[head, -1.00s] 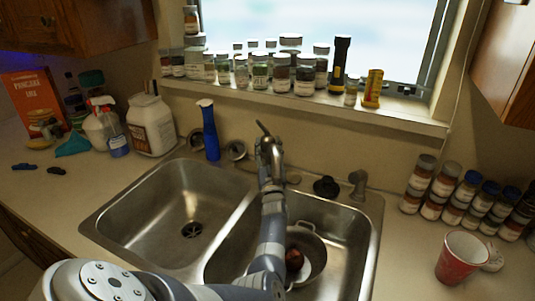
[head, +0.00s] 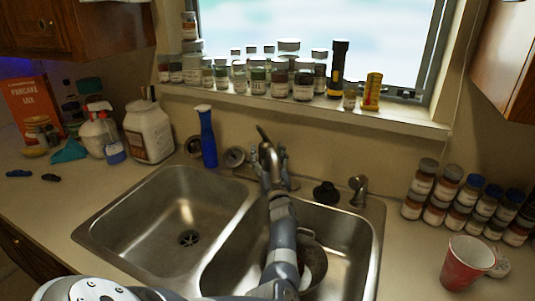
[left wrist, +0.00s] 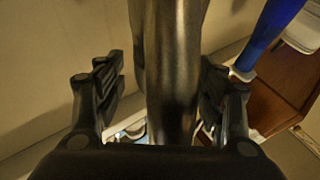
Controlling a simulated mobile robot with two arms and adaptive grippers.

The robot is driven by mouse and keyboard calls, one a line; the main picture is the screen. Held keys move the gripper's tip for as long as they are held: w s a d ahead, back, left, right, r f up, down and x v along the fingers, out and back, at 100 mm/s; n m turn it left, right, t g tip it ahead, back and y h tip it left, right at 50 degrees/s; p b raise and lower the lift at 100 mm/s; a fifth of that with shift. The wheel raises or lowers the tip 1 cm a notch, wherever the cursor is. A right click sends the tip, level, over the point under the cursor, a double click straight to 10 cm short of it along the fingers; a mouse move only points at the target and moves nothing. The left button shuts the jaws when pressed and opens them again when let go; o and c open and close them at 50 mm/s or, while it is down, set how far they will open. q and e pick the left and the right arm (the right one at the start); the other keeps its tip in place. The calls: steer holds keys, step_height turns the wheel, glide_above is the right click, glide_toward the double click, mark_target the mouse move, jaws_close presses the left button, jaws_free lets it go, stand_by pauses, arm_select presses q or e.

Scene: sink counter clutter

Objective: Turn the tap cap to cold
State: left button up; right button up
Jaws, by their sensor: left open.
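The metal tap (head: 268,152) stands behind the divider of the double sink, with its thin cap lever (head: 262,133) pointing up and slightly left. My left gripper (head: 269,163) is open at the tap, with one finger on each side of it. In the left wrist view, the tap's metal body (left wrist: 172,70) rises between the two spread fingers of my left gripper (left wrist: 160,78). I cannot tell whether either finger touches it. My left wrist and forearm hide the lower tap in the head view. My right gripper is out of view.
A pot (head: 314,252) sits in the right basin (head: 350,240); the left basin (head: 165,215) is empty. Jars line the sill above.

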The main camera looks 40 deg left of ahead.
arm_select(q)
steer(key=shift+s, duration=0.1)
steer(key=v, duration=0.7)
steer(key=shift+s+d+f, duration=0.1)
steer(key=shift+d+f, duration=0.05)
